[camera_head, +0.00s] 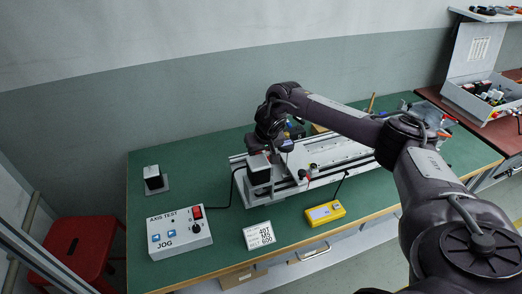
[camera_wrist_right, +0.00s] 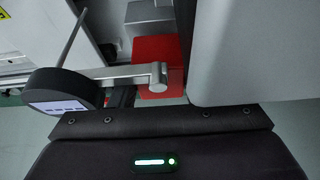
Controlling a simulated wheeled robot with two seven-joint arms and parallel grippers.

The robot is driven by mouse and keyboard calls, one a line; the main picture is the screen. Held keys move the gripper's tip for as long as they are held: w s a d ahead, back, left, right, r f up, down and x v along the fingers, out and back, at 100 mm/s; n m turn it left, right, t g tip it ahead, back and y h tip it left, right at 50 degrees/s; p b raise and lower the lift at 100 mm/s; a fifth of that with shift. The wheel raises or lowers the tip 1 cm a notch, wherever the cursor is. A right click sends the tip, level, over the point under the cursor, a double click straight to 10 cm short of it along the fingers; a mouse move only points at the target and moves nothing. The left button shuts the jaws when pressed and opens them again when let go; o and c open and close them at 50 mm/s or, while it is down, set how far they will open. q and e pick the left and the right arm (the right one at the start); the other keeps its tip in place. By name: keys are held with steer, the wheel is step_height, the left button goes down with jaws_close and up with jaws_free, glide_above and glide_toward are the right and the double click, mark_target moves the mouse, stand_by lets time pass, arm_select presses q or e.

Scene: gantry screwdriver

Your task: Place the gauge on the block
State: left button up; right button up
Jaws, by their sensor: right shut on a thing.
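The gauge is a round black dial with a pale display (camera_wrist_right: 60,92), on a silver arm (camera_wrist_right: 125,75) in the right wrist view. A thin rod rises from it. My right gripper (camera_head: 272,143) is over the left end of the gantry in the head view and is shut. The wrist view shows the gauge close in front of the gripper's dark body; the grip contact itself is hidden. A small black block with a pale top (camera_head: 153,177) stands on a grey plate on the left of the table; I cannot tell if it is the task's block. My left gripper is out of view.
The gantry rail (camera_head: 325,155) lies across the green table (camera_head: 190,264). In front are a jog box (camera_head: 178,232), a white label card (camera_head: 258,237) and a yellow box (camera_head: 325,213). A red stool (camera_head: 75,248) is at left. The table's left back is mostly clear.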

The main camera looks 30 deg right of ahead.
steer(key=shift+r, duration=0.1)
steer(key=shift+f, duration=0.6)
steer(key=o, duration=1.4)
steer(key=shift+r, duration=0.1)
steer(key=v, duration=1.3)
